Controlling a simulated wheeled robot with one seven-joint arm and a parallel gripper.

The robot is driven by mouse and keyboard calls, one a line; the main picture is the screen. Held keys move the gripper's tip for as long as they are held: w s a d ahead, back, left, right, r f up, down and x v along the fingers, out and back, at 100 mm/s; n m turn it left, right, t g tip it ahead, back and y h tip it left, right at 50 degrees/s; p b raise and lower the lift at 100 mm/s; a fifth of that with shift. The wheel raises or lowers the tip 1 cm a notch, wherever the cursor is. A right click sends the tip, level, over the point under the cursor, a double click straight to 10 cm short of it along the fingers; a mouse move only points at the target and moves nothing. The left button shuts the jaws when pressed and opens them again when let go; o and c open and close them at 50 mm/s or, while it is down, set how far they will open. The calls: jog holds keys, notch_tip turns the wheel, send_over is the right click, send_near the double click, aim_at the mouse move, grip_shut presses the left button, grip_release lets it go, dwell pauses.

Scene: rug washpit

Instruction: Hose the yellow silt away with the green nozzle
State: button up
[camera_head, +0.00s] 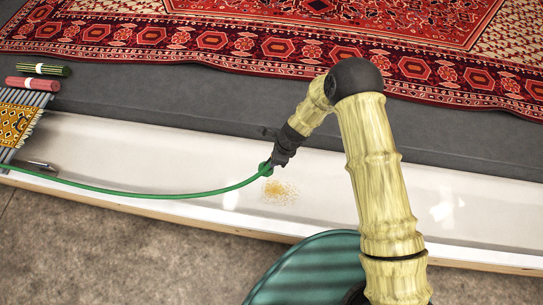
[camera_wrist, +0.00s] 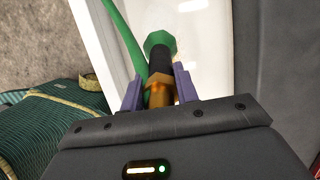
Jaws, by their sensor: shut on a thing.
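The green nozzle (camera_head: 265,169) is held at the end of my arm, and its green hose runs off to the left. In the wrist view the nozzle (camera_wrist: 160,42) shows a green tip, a black body and a brass part between the purple fingers of my gripper (camera_wrist: 160,88). My gripper (camera_head: 276,158) is shut on the nozzle, above the white trough (camera_head: 120,140). The yellow silt (camera_head: 280,191) is a speckled patch on the trough floor, just below and right of the nozzle. No water shows.
A red patterned rug (camera_head: 200,40) lies on the grey slab (camera_head: 180,90) behind the trough. A small yellow rug (camera_head: 16,120) on a grey rack, and red (camera_head: 32,83) and dark green (camera_head: 44,69) rolls, are at left. The green hose (camera_head: 150,194) crosses the trough's front edge.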

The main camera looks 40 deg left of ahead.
jog(key=w+d+r, duration=0.1)
jog(key=w+d, duration=0.3)
jog(key=d, duration=0.3)
jog(key=w+d+r, duration=0.1)
jog(key=w+d, duration=0.2)
jog(key=d, duration=0.4)
jog(key=w+d+r+b, duration=0.1)
jog(key=w+d+r, duration=0.1)
jog(key=w+d, duration=0.2)
jog(key=shift+w+d, duration=0.35)
jog(key=shift+d, duration=1.3)
dwell(3.6)
dwell(0.4)
